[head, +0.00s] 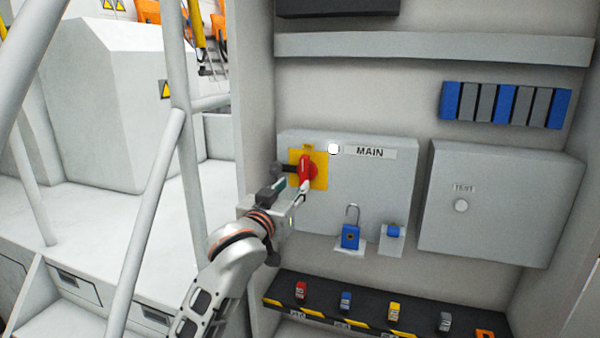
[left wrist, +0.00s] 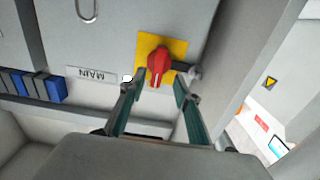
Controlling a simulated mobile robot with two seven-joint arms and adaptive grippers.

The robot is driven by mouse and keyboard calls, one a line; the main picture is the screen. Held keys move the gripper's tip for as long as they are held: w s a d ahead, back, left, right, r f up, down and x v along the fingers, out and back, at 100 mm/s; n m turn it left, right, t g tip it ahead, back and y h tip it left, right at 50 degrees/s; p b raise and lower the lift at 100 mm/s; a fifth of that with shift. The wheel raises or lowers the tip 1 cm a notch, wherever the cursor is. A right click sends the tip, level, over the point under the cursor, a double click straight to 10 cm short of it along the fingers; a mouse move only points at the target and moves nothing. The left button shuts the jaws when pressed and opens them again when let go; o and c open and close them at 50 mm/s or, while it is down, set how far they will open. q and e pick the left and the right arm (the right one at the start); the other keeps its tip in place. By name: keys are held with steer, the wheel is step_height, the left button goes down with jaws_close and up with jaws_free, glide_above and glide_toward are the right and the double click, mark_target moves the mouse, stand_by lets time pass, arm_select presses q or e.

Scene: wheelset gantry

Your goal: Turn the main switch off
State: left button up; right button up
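The main switch has a red handle (head: 306,170) on a yellow plate (head: 320,166), on a grey box with a "MAIN" label (head: 370,153). The handle stands about upright in the head view. In the left wrist view the red handle (left wrist: 158,66) lies between and just ahead of the fingertips, with the yellow plate (left wrist: 176,48) behind it. My left gripper (head: 291,183) is at the switch; its two fingers (left wrist: 159,82) are apart, one on each side of the handle. I cannot tell whether either finger touches it. My right gripper is in neither view.
A round white lamp (head: 333,149) sits beside the label. A blue padlock (head: 350,236) and a blue-topped holder (head: 392,234) are lower on the box. A TEST box (head: 500,203) is at right. A striped shelf (head: 375,318) with several small coloured items is below. Railings (head: 150,220) stand left.

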mark_target(303, 176)
arm_select(q)
steer(key=shift+p+x, duration=0.3)
steer(key=shift+x, duration=3.55)
steer(key=shift+s+d, duration=0.1)
steer(key=shift+c, duration=0.4)
jaws_close()
